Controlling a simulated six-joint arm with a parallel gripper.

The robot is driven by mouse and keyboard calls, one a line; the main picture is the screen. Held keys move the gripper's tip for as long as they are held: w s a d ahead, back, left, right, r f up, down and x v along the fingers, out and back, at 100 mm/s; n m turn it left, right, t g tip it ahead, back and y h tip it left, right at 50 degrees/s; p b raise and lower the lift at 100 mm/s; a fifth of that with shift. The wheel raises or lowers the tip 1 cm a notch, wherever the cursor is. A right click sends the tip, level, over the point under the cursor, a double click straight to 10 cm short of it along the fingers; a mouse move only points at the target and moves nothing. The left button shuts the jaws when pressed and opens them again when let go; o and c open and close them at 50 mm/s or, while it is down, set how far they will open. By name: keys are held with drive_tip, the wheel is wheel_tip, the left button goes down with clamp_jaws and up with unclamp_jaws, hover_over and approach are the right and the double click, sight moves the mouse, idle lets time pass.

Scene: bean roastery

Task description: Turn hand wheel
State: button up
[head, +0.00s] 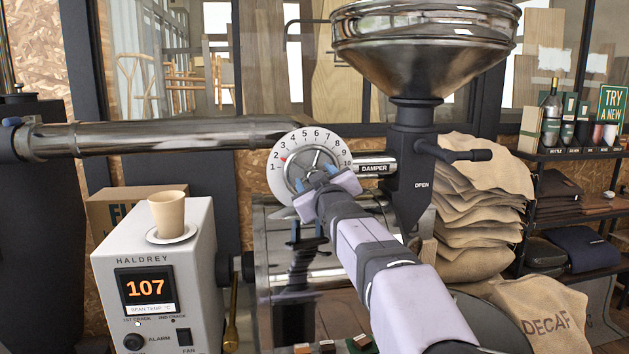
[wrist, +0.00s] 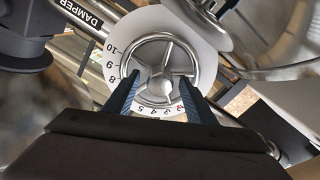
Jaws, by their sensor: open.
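The hand wheel (head: 311,162) is a chrome ring with spokes, mounted upright in front of a white round dial (head: 322,137) numbered 1 to 10. A small red mark shows near the 2 on the dial's left side. In the wrist view the wheel (wrist: 166,67) faces the camera. My gripper (head: 315,179) is at the wheel's lower right in the head view, its blue fingers open. In the wrist view the fingers of my gripper (wrist: 160,79) overlap opposite sides of the rim, with the hub between them. I cannot tell whether they touch it.
A label reading DAMPER (head: 374,168) marks the bar right of the dial. A dark chute (head: 412,195) with a side handle stands under the metal hopper (head: 425,50). A grey control box (head: 160,270) reading 107 carries a paper cup (head: 167,212). Sacks (head: 480,205) are piled at right.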

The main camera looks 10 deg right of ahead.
drive_tip(key=s+b, duration=0.2)
drive_tip(key=s, duration=0.4)
drive_tip(key=shift+b, duration=0.4)
drive_tip(key=shift+f, duration=0.1)
drive_tip(key=s+f+g, duration=0.1)
drive_tip(key=f, duration=0.4)
drive_tip(key=s+f+m+g, duration=0.1)
drive_tip(key=f+g, duration=0.1)
drive_tip(key=f, duration=0.3)
drive_tip(key=s+f+g+p, duration=0.1)
drive_tip(key=f, duration=0.3)
drive_tip(key=shift+s+f+g, duration=0.3)
drive_tip(key=shift+f, duration=0.1)
drive_tip(key=s+f+m+g+p, duration=0.1)
drive_tip(key=s+f+g, duration=0.1)
drive_tip(key=s+f, duration=0.35)
drive_tip(key=s+f+m+g, duration=0.1)
drive_tip(key=s+f+g, duration=0.15)
drive_tip(key=f, duration=0.55)
drive_tip(key=s+f+g, duration=0.3)
drive_tip(key=s+f, duration=0.2)
drive_tip(key=s, duration=0.4)
drive_tip(key=s+f+m+g+p, duration=0.1)
drive_tip(key=s+f+g, duration=0.2)
drive_tip(key=s, duration=0.6)
drive_tip(key=s+f+m+g, duration=0.1)
drive_tip(key=s+f+g, duration=0.2)
drive_tip(key=s+f, duration=0.5)
drive_tip(key=shift+s+p, duration=0.3)
drive_tip(key=shift+s, duration=0.45)
